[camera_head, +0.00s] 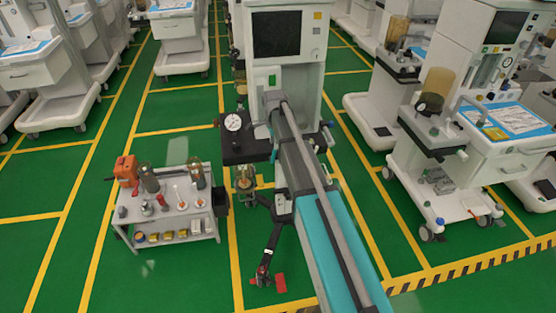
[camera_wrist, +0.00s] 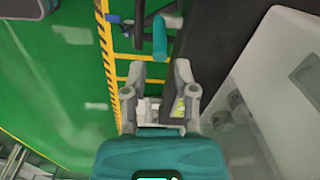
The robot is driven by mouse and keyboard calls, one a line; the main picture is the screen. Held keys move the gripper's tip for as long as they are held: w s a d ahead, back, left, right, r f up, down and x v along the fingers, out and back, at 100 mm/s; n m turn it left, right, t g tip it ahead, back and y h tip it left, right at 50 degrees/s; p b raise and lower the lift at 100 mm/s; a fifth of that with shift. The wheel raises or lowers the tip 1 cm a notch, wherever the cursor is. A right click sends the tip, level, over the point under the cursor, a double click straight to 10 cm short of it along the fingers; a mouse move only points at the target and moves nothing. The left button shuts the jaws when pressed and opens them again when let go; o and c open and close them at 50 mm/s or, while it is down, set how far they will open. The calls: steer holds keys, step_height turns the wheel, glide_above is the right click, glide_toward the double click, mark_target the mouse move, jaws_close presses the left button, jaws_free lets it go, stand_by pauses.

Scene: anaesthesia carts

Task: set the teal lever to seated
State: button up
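The teal lever (camera_wrist: 160,37) shows in the wrist view as a short upright bar, just left of a dark panel edge. My gripper (camera_wrist: 155,80) is open and empty, with its two grey fingers apart. The lever lies beyond the fingertips in the picture, between their lines, and no contact shows. In the head view my arm reaches toward the central anaesthesia cart (camera_head: 314,45).
A dark surface (camera_wrist: 212,30) and a pale cart body (camera_wrist: 275,75) lie right of my fingers. In the head view a small trolley (camera_head: 165,225) with bottles and an orange case stands left. Another cart (camera_head: 500,140) stands right.

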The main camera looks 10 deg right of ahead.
mark_target(274, 156)
steer(key=shift+w+f+b, duration=0.15)
steer(key=shift+f+b, duration=3.3)
steer(key=shift+f, duration=0.3)
steer(key=shift+c, duration=0.2)
